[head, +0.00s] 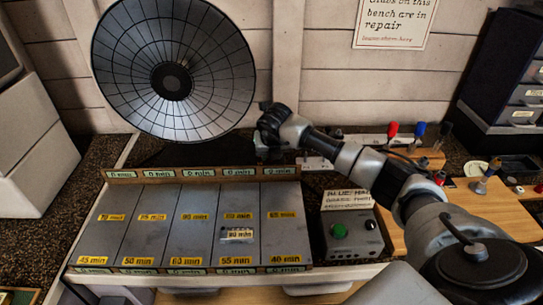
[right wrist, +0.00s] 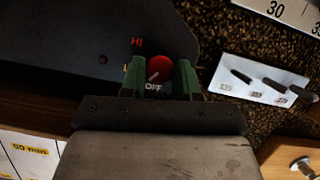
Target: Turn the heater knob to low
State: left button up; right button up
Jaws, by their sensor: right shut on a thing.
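The heater (head: 200,105) is a round dish with a wire grille at the back left of the bench. Its red knob (right wrist: 160,64) shows in the right wrist view on the dark base (right wrist: 60,45), with "HI" marked at its upper left and "OFF" just below it. A pale pointer line lies on the knob; its exact setting is hard to tell. My right gripper (right wrist: 160,78) has its green fingers on both sides of the knob and is shut on it. In the head view the right gripper (head: 266,150) is beside the heater's base, and the knob is hidden. My left gripper is not in view.
A grey tray (head: 145,228) with minute labels lies in front of the heater. A control box (head: 352,240) with a green button stands to its right. A white card with dark bits (right wrist: 260,80) lies right of the knob. Tools with coloured handles (head: 392,130) stand farther right.

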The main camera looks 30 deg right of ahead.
jog(key=shift+w+m+g+h+b, duration=0.15)
jog(key=shift+m+h+b, duration=0.3)
jog(key=shift+m, duration=0.65)
jog(key=shift+m+g+h+b, duration=0.25)
jog(key=shift+m+b, duration=0.4)
jog(key=shift+m, duration=0.45)
jog(key=shift+r, duration=0.1)
jog(key=o, duration=0.9)
jog(key=shift+a, duration=0.1)
jog(key=b+v, duration=0.2)
jog(key=v, duration=0.8)
jog(key=shift+r, duration=0.35)
jog(key=shift+a+f, duration=0.1)
jog(key=shift+a, duration=0.05)
